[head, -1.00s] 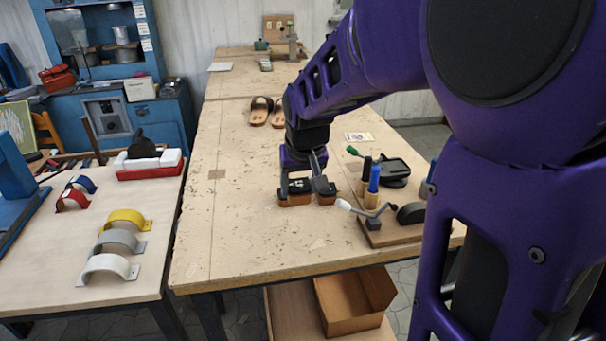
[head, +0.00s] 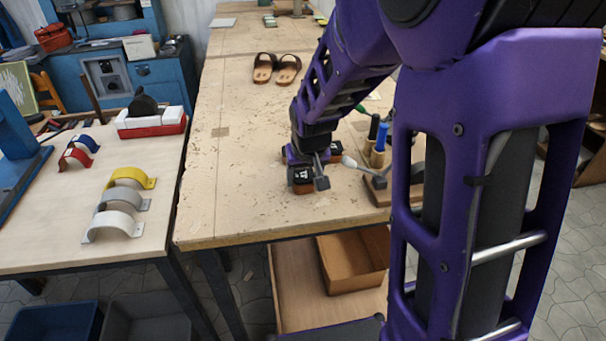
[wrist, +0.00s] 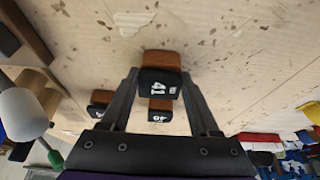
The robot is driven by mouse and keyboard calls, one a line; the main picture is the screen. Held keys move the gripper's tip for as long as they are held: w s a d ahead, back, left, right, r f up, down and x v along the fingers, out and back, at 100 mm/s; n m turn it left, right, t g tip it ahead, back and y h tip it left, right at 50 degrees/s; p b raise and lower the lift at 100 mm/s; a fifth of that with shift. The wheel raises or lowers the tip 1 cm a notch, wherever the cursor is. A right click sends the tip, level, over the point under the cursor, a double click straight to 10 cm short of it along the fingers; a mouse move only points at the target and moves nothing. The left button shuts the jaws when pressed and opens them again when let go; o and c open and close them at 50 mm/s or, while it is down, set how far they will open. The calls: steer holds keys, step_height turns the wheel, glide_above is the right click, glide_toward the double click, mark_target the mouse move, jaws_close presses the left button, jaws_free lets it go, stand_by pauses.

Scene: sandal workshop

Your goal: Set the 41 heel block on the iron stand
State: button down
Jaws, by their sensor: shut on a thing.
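The 41 heel block (wrist: 160,75), brown with a black face and a white "41", sits between the fingertips of my gripper (wrist: 160,78) in the wrist view. My gripper is shut on it. In the head view the held block (head: 303,187) hangs under my gripper (head: 307,176), near the front of the workbench; its exact height is hard to judge. Other similar blocks stay on the bench, one with a number like 40 (wrist: 160,110).
The workbench (head: 225,205) is clear left of my gripper. A tool board (head: 378,194) with upright handles stands close on the right. The left table (head: 50,240) holds coloured arches (head: 132,178) and the red-and-white tray (head: 150,127). A gap separates the tables.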

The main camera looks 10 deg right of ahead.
steer(key=shift+f, duration=0.2)
steer(key=shift+c, duration=0.6)
jaws_free()
steer(key=shift+r, duration=0.1)
steer(key=shift+r, duration=0.1)
